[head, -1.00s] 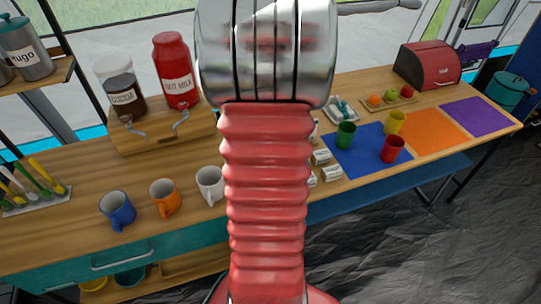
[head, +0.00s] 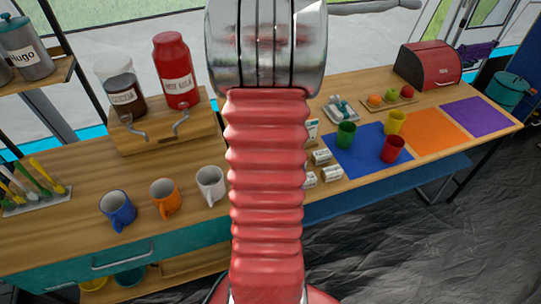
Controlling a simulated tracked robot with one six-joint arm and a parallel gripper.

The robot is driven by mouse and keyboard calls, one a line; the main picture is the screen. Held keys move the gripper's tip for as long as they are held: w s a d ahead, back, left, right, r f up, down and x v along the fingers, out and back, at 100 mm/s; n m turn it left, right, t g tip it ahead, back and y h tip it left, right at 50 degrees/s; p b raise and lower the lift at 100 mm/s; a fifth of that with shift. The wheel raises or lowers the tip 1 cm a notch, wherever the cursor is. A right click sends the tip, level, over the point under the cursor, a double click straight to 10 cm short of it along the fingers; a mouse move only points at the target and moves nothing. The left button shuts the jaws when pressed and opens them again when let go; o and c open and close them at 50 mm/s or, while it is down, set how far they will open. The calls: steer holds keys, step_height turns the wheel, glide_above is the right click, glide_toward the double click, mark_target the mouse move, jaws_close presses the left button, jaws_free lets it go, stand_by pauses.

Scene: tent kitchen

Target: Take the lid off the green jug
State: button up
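I see no green jug and no green lid in this view. My own red ribbed arm with its metal joint stands in the middle and hides part of the table. My gripper is out of view, above or behind what the picture shows. A small green cup (head: 346,135) without a lid stands at the left edge of the blue mat (head: 365,160). A grey lidded canister (head: 30,60) labelled "Hugo" stands on a shelf at the far left.
A red jar (head: 176,72) and a cocoa dispenser (head: 122,92) stand on a wooden stand (head: 165,140). Blue (head: 118,209), orange (head: 164,197) and white (head: 210,185) mugs line the front. Small cartons (head: 331,174) and a red cup (head: 393,149) are right of my arm.

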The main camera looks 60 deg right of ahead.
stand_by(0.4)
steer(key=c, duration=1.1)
